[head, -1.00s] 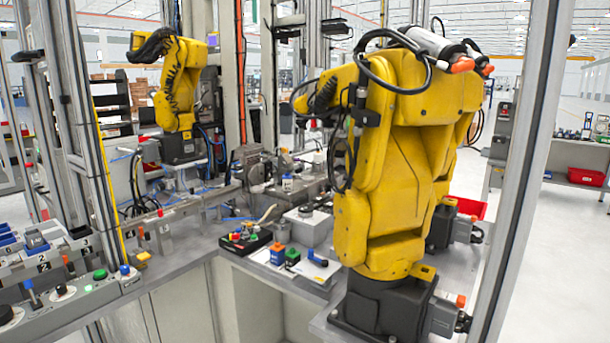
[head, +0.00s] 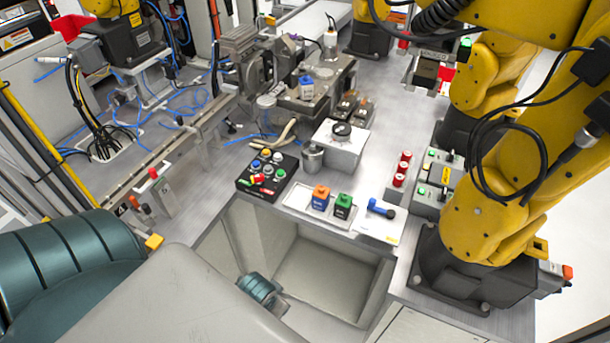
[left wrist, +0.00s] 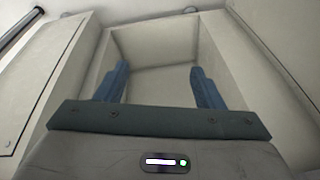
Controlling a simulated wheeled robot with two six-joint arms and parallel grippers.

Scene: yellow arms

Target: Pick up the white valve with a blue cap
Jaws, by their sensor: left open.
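A small white piece with a blue top (head: 306,87), which looks like the valve, stands upright on the metal fixture at the upper middle of the head view. A blue lever-shaped part (head: 380,209) lies on a white card farther front. In the left wrist view my left gripper (left wrist: 158,86) is open and empty, its two blue fingers apart in front of a pale bin-like recess. In the head view my left arm covers the lower left, and a teal part of it shows over the recess, well in front of the valve. My right gripper is not in view.
A black button box (head: 267,175), a tray (head: 318,222) with orange and green blocks, and a grey box with a black knob (head: 341,150) stand on the bench. A large yellow arm (head: 500,190) blocks the right. Blue hoses lie at left.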

